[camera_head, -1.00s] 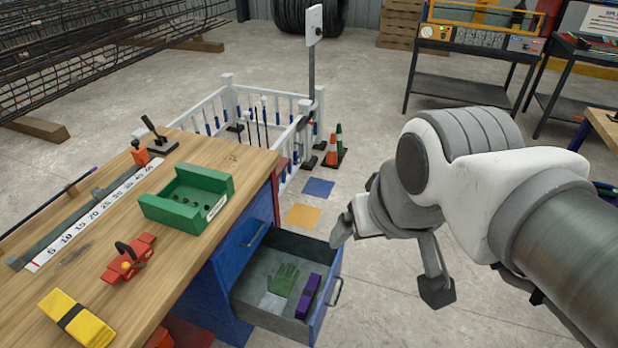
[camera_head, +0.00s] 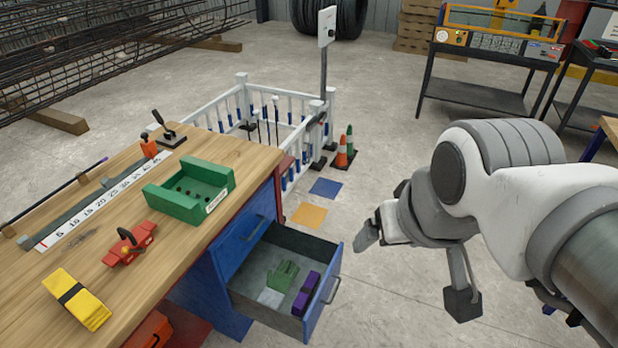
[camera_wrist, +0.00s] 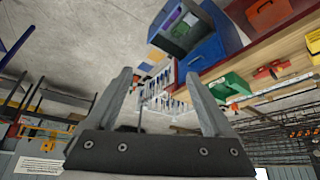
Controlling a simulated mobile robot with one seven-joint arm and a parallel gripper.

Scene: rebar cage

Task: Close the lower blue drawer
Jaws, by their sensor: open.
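The lower blue drawer (camera_head: 326,290) is pulled out from the blue cabinet under the wooden workbench. The upper blue drawer (camera_head: 240,245) is shut. My gripper (camera_head: 366,233) is to the right of the open drawer, apart from its front; one finger shows clearly in the head view. In the wrist view my gripper (camera_wrist: 163,90) has its two fingers wide apart with nothing between them. The drawer appears upside down there (camera_wrist: 181,36).
The bench top (camera_head: 130,290) holds a green tray (camera_head: 190,190), a red tool (camera_head: 130,246) and a yellow block (camera_head: 75,298). A white railing (camera_head: 262,117) and traffic cones (camera_head: 342,150) stand behind. The floor right of the drawer is clear.

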